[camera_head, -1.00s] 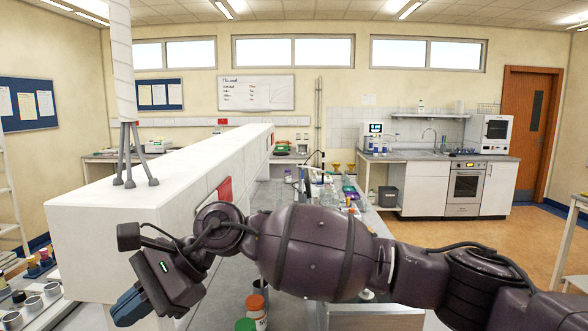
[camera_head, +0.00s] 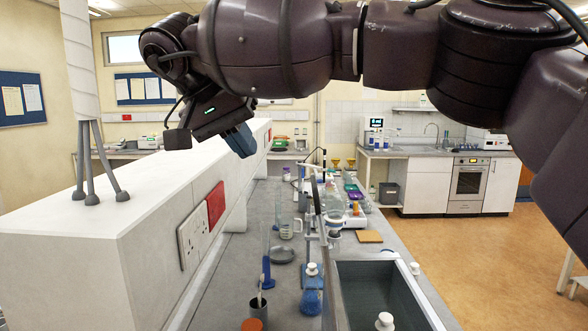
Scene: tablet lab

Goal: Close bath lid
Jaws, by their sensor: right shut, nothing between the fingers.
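The bath (camera_head: 341,290) is an open, dark-lined rectangular basin at the bottom centre-right of the head view, with its near end cut off by the frame. A thin upright panel (camera_head: 320,215) rises along its left side, seen almost edge-on; it looks like the raised lid. My right gripper (camera_head: 240,141) has blue fingertips and is shut and empty. It hangs high at the upper left of the picture, apart from the bath and panel, in front of the white bench divider. My left gripper is not in view.
A blue cylinder (camera_head: 265,255), a blue-filled flask (camera_head: 312,296) and a brown-capped jar (camera_head: 252,325) stand left of the bath. A white divider with sockets (camera_head: 193,237) bounds the bench. The floor (camera_head: 485,240) at right is clear.

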